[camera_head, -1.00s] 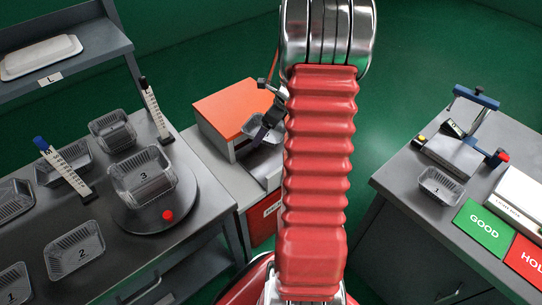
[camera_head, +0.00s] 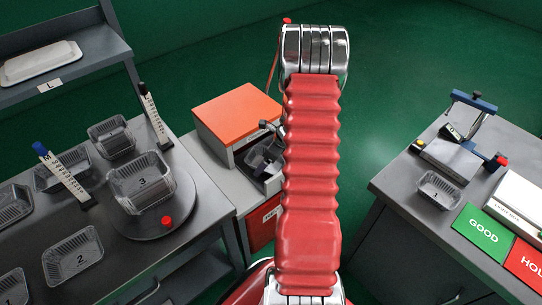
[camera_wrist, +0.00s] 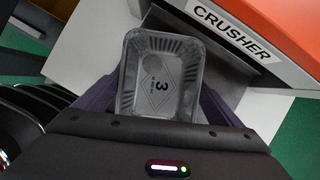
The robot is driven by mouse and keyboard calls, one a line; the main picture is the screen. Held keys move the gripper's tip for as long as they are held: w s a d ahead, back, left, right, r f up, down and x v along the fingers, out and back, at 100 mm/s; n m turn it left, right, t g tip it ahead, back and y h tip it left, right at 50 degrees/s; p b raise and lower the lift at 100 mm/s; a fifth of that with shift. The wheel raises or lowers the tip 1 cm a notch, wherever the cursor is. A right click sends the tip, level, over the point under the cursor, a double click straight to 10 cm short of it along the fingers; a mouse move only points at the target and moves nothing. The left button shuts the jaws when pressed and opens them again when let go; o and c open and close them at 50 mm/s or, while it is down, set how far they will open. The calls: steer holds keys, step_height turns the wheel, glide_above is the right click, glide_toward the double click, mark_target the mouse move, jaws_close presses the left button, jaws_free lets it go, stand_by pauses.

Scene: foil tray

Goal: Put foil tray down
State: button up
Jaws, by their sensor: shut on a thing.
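A foil tray marked 3 (camera_wrist: 160,85) is between the dark fingers of my gripper (camera_wrist: 158,100) in the wrist view, which are shut on its two sides. In the head view the held tray (camera_head: 262,158) shows just left of my red arm, in front of the orange-topped crusher. It is over the crusher's pale front ledge (camera_wrist: 90,55); I cannot tell whether it touches it. My gripper in the head view (camera_head: 272,140) is partly hidden by the arm.
The crusher (camera_head: 238,112) has an orange lid and a label (camera_wrist: 230,30). At left, a grey bench holds several trays, with a stack marked 3 (camera_head: 140,182) on a turntable (camera_head: 185,205). At right, a bench holds a tray marked 1 (camera_head: 438,190) and a green GOOD plate (camera_head: 482,228).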

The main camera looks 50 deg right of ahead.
steer(key=shift+f, duration=0.1)
steer(key=d, duration=0.1)
steer(key=w+d, duration=0.1)
steer(key=d, duration=0.1)
steer(key=shift+d, duration=0.3)
steer(key=shift+d+f, duration=0.15)
steer(key=shift+f, duration=0.45)
steer(key=o, duration=0.9)
steer(key=shift+f, duration=0.1)
steer(key=v, duration=1.2)
